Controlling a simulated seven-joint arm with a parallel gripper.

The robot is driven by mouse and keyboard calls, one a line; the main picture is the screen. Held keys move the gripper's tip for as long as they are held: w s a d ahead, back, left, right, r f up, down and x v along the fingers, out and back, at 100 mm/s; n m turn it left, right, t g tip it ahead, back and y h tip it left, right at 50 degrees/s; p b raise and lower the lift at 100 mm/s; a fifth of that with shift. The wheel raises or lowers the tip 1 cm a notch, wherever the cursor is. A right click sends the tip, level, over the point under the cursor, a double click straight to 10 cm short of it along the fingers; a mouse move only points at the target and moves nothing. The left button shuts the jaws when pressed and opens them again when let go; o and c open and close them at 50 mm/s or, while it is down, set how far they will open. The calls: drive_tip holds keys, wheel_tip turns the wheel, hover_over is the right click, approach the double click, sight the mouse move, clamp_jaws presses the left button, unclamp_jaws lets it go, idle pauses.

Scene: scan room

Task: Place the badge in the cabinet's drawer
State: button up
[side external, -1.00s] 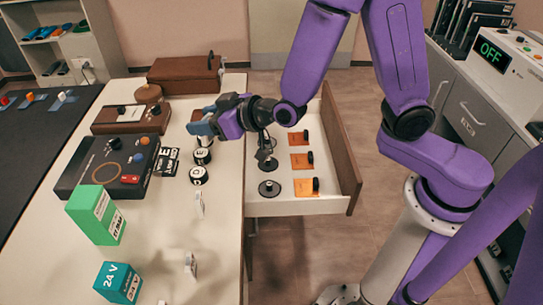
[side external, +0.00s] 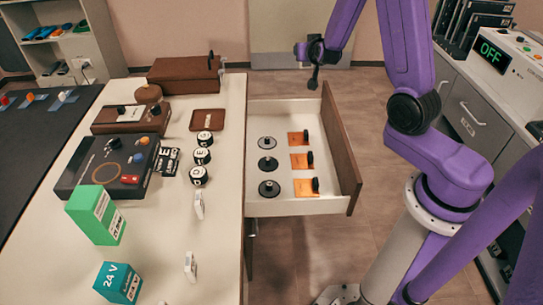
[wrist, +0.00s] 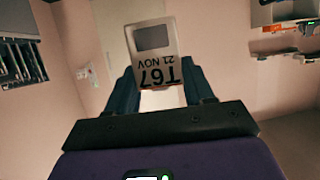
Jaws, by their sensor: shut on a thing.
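The badge (wrist: 171,58), a pale card with a grey window and the print "T67 21 NOV", is between the fingers of my gripper (wrist: 164,88) in the wrist view. My gripper is shut on it. In the side view my gripper is raised beyond the far end of the drawer, and its fingers and the badge cannot be made out there. The cabinet's drawer (side external: 333,206) is pulled out to the right of the white top. It holds black discs (side external: 268,164) in one column and orange squares with black knobs (side external: 302,160) in another.
The drawer's brown front (side external: 341,150) stands up as an edge.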

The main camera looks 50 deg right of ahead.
drive_tip(key=s+d+m+g+h, duration=0.1)
drive_tip(key=s+d, duration=0.1)
drive_tip(key=d, duration=0.2)
hover_over(293, 130)
drive_tip(key=f, duration=3.3)
drive_tip(key=shift+s+a+f, duration=0.15)
drive_tip(key=shift+s+f, duration=0.1)
drive_tip(key=shift+s, duration=0.05)
drive_tip(key=shift+w+f, duration=0.25)
drive_tip(key=shift+f, duration=1.6)
